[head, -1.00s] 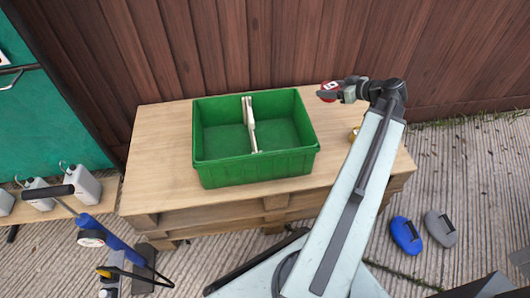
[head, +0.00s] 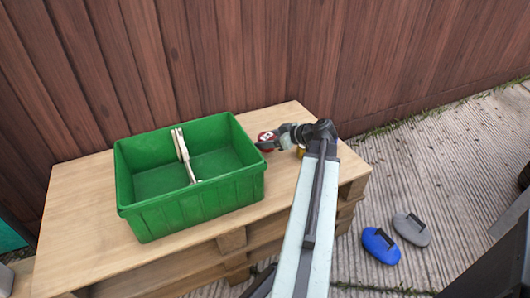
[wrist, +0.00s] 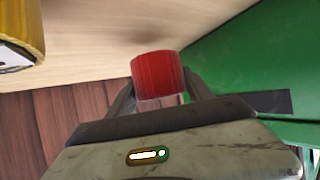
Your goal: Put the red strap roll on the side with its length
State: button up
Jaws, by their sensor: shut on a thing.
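The red strap roll (head: 267,141) is held between the fingers of my gripper (head: 272,141), just right of the green crate (head: 190,214). In the wrist view the red strap roll (wrist: 157,75) sits between the two fingers, with its plain red side showing. The green crate (wrist: 235,50) fills the right of that view and has a dark patch (wrist: 262,102) on it. A pale divider (head: 183,155) splits the crate into a left and a right compartment, and both look empty. I cannot read any length marking on the roll or crate.
A yellow roll with a white printed face (wrist: 22,35) stands near my gripper, mostly hidden by it in the head view. The crate stands on a wooden pallet table (head: 75,210). A wooden fence (head: 250,50) rises behind. Blue (head: 380,245) and grey (head: 410,228) objects lie on the ground.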

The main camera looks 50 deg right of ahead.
jog(key=shift+f+b, duration=1.65)
jog(key=shift+f, duration=0.3)
jog(key=o, duration=1.5)
jog(key=shift+r, duration=0.1)
jog(key=shift+o, duration=0.2)
jog(key=shift+r, duration=0.1)
jog(key=shift+s+r+p, duration=0.2)
jog(key=shift+r+p, duration=0.1)
jog(key=shift+p, duration=0.2)
jog(key=p+v, duration=0.5)
jog(key=v, duration=0.5)
jog(key=shift+s+d+r, duration=0.15)
jog(key=shift+s+r, duration=0.05)
jog(key=shift+s, duration=0.5)
